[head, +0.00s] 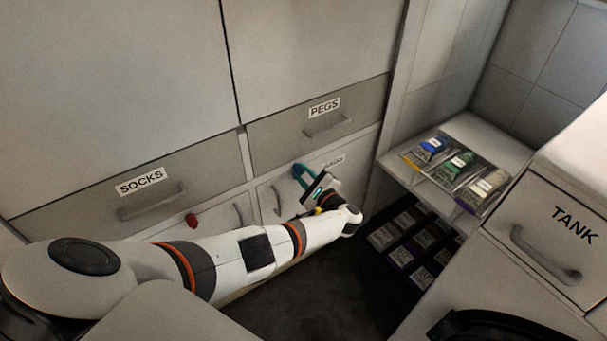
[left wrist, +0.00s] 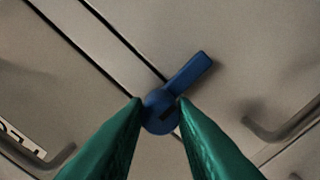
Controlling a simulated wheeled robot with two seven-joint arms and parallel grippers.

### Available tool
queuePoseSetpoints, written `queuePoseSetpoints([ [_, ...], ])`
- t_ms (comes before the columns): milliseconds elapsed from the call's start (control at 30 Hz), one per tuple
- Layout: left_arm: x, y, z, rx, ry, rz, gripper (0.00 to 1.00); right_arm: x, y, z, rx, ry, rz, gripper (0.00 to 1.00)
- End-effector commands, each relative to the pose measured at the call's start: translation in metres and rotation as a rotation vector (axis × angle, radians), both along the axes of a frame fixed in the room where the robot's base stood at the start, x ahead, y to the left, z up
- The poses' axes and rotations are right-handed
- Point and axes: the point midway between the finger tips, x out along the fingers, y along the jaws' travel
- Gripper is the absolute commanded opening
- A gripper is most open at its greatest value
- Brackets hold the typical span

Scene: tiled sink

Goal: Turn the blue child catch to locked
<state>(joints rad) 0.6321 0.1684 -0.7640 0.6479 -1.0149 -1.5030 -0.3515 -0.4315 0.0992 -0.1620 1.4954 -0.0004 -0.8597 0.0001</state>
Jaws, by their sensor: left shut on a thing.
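The blue child catch (left wrist: 190,74) is at the middle of the left wrist view, on pale cabinet fronts beside a dark seam. It has a round hub and a lever that points to the upper right in that view. My left gripper (left wrist: 160,102) has its green fingertips on either side of the round hub and is shut on it. My right gripper is not in view.
A red knob-like catch (head: 191,220) is on the low front to the left. Drawers marked SOCKS (head: 140,182) and PEGS (head: 324,108) are above. A shelf (head: 489,137) with several coloured packs is at the right, near the TANK drawer (head: 573,226).

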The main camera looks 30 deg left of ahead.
Motion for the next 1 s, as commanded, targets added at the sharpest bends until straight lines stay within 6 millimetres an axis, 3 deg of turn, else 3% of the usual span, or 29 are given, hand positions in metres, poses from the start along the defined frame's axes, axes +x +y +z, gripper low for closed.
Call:
queuePoseSetpoints([
  [33,0.0,-0.001,-0.001,-0.001,0.002,-0.003,0.01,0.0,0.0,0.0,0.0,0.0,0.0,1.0],
  [67,0.0,-0.001,-0.001,-0.001,0.002,-0.003,0.26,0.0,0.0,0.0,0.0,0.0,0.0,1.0],
  [200,0.0,-0.001,-0.001,-0.001,0.0,-0.002,0.46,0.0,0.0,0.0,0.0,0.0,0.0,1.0],
  [567,-0.002,-0.006,0.0,-0.001,0.001,-0.001,0.46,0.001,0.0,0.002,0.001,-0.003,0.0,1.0],
  [1000,-0.035,-0.085,-0.002,-0.003,0.002,-0.003,0.46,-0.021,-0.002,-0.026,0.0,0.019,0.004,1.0],
])
